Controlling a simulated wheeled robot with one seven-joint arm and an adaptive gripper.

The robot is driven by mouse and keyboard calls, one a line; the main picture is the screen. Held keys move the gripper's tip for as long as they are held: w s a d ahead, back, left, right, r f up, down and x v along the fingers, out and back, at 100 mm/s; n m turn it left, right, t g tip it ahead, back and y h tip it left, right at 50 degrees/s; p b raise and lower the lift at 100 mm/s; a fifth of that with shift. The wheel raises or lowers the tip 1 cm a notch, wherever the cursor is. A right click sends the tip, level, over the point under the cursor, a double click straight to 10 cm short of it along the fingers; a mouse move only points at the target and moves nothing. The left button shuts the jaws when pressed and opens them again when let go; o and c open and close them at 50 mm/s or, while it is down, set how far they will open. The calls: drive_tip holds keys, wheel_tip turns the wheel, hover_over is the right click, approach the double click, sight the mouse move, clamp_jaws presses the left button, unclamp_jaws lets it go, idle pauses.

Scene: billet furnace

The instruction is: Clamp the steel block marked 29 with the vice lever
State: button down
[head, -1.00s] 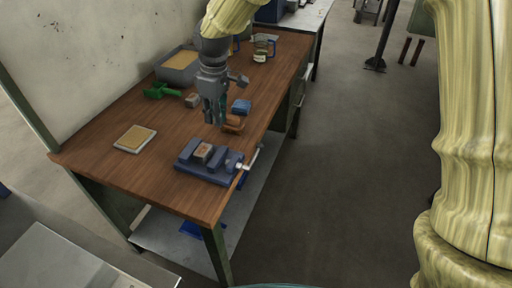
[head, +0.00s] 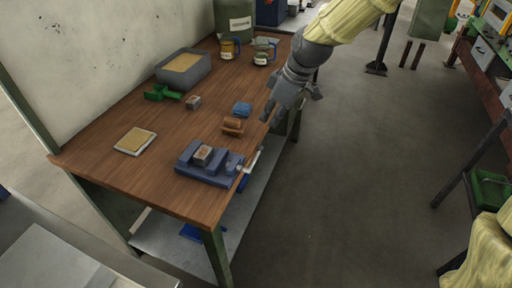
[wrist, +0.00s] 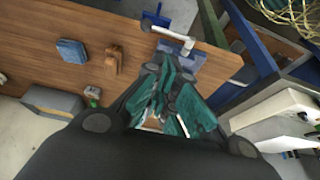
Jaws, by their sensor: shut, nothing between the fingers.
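The blue vice (head: 206,172) stands at the near right edge of the wooden bench. A small steel block (head: 203,155) sits between its jaws; its number is too small to read, and I cannot tell whether the jaws touch it. The light grey vice lever (head: 251,160) sticks out past the bench's right edge. It also shows in the wrist view (wrist: 172,33), apart from my fingers. My gripper (head: 268,116) is shut and empty, above the bench's right edge, beyond the lever. In the wrist view its teal fingers (wrist: 165,100) hide much of the vice.
A second steel block (head: 193,102), a brown brush-like object (head: 232,126) and a blue block (head: 242,109) lie behind the vice. A notepad-like tile (head: 135,141) lies left. A grey tray (head: 184,68) and mugs stand farther back. Floor right of the bench is clear.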

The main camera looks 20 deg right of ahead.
drive_tip(key=shift+f, duration=0.1)
drive_tip(key=p, duration=0.3)
hover_over(257, 156)
wheel_tip(257, 156, down, 10)
drive_tip(key=shift+f, duration=0.15)
drive_tip(key=shift+d+x, duration=0.1)
drive_tip(key=shift+x, duration=0.55)
drive_tip(key=shift+d+x, duration=0.15)
drive_tip(key=shift+x, duration=0.55)
drive_tip(key=shift+s+f, duration=0.1)
drive_tip(key=shift+f, duration=0.05)
drive_tip(key=shift+f, duration=0.1)
